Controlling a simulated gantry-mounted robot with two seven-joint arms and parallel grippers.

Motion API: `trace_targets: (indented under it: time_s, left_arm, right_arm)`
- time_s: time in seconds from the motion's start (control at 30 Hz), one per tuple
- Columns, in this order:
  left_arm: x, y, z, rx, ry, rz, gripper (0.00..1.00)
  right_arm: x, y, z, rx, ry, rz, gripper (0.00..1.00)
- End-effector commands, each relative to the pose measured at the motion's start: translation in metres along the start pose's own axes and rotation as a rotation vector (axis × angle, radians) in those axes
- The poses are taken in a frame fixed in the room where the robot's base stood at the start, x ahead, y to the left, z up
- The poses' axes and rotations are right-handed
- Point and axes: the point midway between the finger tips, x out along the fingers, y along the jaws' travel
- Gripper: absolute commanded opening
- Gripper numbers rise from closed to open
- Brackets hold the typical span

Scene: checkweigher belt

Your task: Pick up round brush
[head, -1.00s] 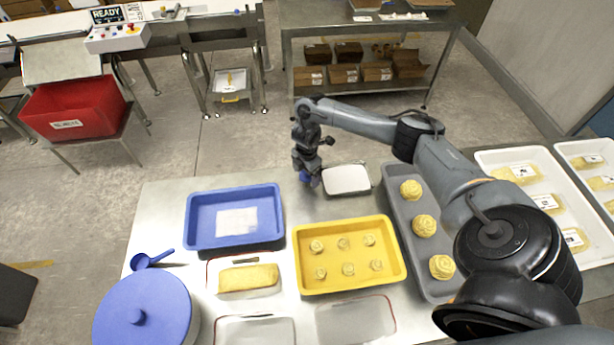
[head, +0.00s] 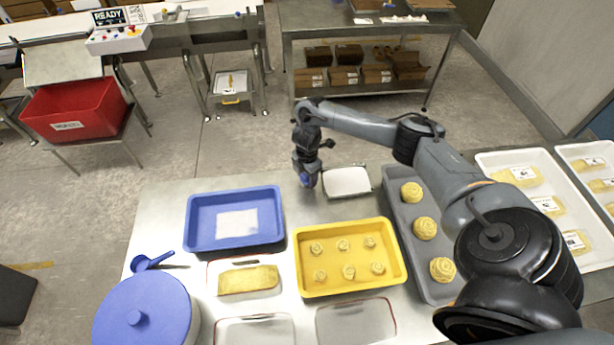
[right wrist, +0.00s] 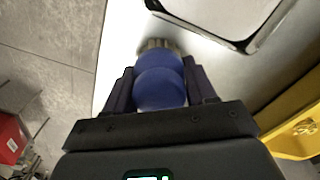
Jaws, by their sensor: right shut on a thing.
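The round brush (right wrist: 160,82) has a blue, rounded handle and pale bristles at its far end in the right wrist view. My right gripper (right wrist: 160,88) is shut on its blue handle, one finger on each side. In the head view my right gripper (head: 306,180) is at the back edge of the steel table, left of a white-filled tray. Only a little of the brush's blue shows there, the rest hidden by the gripper. I cannot tell whether the bristles touch the table. My left gripper is not in view.
The white-filled tray (head: 347,182) stands close to the right of the gripper. A blue tray (head: 193,222), a yellow tray (head: 300,270) with pastries and a grey tray (head: 394,215) are nearby. A blue-lidded tub (head: 150,300) and blue scoop (head: 142,262) are at the left.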

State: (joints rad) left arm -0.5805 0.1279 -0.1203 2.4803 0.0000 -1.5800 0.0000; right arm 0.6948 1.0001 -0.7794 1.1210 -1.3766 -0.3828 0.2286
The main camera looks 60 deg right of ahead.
Motion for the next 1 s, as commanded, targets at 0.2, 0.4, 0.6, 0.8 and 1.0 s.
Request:
trace_targets:
  time_s: [0.2, 0.4, 0.6, 0.8, 1.0]
  left_arm:
    - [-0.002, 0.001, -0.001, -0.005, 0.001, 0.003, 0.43]
    - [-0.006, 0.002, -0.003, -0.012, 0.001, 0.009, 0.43]
    - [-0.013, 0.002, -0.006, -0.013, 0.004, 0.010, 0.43]
    - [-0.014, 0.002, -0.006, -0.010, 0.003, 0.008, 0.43]
    - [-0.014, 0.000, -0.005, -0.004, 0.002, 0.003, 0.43]
  right_arm:
    - [-0.016, 0.001, 0.000, -0.001, 0.000, 0.003, 0.20]
    - [-0.044, -0.004, 0.004, -0.001, -0.003, 0.001, 0.20]
    - [-0.064, -0.039, 0.015, -0.003, -0.006, 0.000, 0.20]
    - [-0.085, -0.072, 0.025, -0.003, -0.006, 0.000, 0.20]
    - [-0.099, -0.096, 0.033, -0.001, -0.005, -0.001, 0.20]
